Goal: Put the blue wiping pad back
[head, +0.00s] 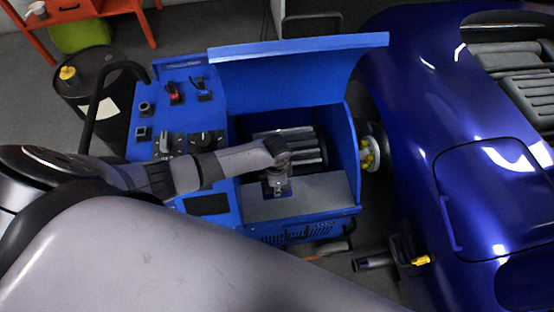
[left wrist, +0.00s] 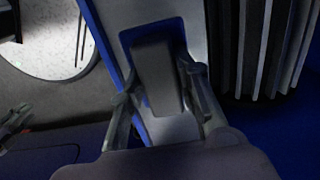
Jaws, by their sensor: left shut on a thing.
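My left gripper (head: 277,188) points down over the grey ledge at the front of the blue machine's open bay. In the left wrist view its two fingers (left wrist: 165,95) close on the sides of a dark grey block. In the head view the gripper mostly hides the pad.
A ribbed drum (head: 308,147) lies just behind the gripper in the bay, under the raised blue lid (head: 300,65). The control panel (head: 185,110) is on the left. A blue car (head: 420,110) stands close on the right, beside a round hub (head: 376,150).

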